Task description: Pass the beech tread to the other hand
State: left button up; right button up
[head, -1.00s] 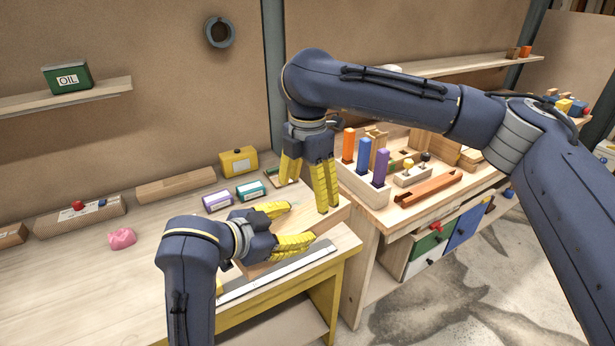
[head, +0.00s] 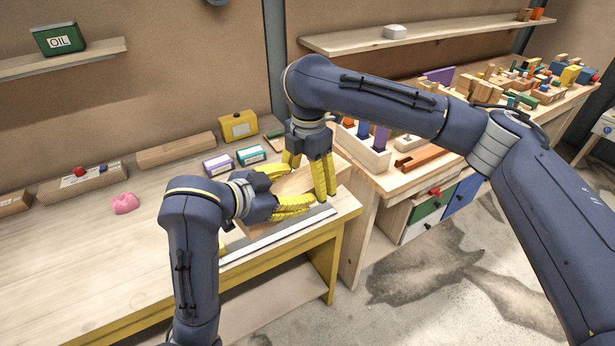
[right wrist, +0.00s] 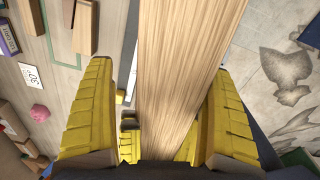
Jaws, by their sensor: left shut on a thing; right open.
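The beech tread (head: 293,184) is a pale wooden board, partly hidden by both grippers in the head view. My left gripper (head: 285,189) is shut on it, one yellow finger on each side, above the right end of the workbench. My right gripper (head: 309,177) points down over the tread's far part, open. In the right wrist view the tread (right wrist: 190,60) runs between the spread fingers of my right gripper (right wrist: 160,75). A gap shows on its left side; the right finger is close to its right edge, and I cannot tell whether they touch.
The workbench (head: 90,250) holds a purple box (head: 217,165), a teal box (head: 251,155), a yellow box (head: 238,126) and a pink lump (head: 125,204). A second bench with a peg block (head: 372,155) stands at right. The left bench's front middle is clear.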

pick_arm(q)
jog(key=shift+s+d, duration=0.15)
jog(key=shift+d, duration=0.1)
pick_arm(e)
jog(key=shift+a+r, duration=0.1)
jog(key=c, duration=1.5)
pick_arm(q)
jog(key=o, duration=1.3)
pick_arm(e)
jog(key=shift+c, duration=0.8)
pick_arm(q)
jog(key=o, duration=0.4)
jog(key=shift+a, duration=0.1)
jog(key=shift+c, duration=0.2)
jog(key=shift+r, duration=0.15)
